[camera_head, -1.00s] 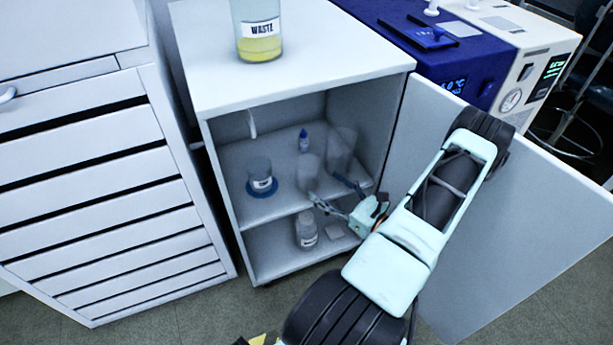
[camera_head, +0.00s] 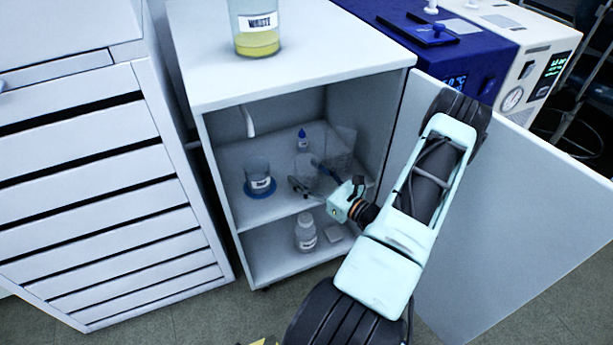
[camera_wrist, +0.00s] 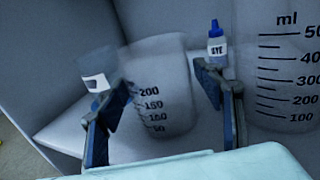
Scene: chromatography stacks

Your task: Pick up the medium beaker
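The medium beaker, a clear glass one with marks up to 200 (camera_wrist: 165,85), stands on the upper shelf of the open cabinet. In the head view this beaker (camera_head: 305,162) is faint and partly covered by my fingers. My gripper (camera_head: 306,174) reaches into the cabinet at shelf height. In the wrist view my gripper (camera_wrist: 165,82) is open, with one blue-grey finger at the beaker's left edge and one at its right. I cannot tell whether either finger touches the glass.
A larger beaker (camera_wrist: 280,70) stands close on the right. A blue-capped dye bottle (camera_wrist: 216,45) is behind. A small labelled vessel on a blue base (camera_head: 258,178) is left on the shelf. A white bottle (camera_head: 305,232) stands below. The cabinet door (camera_head: 510,200) is open.

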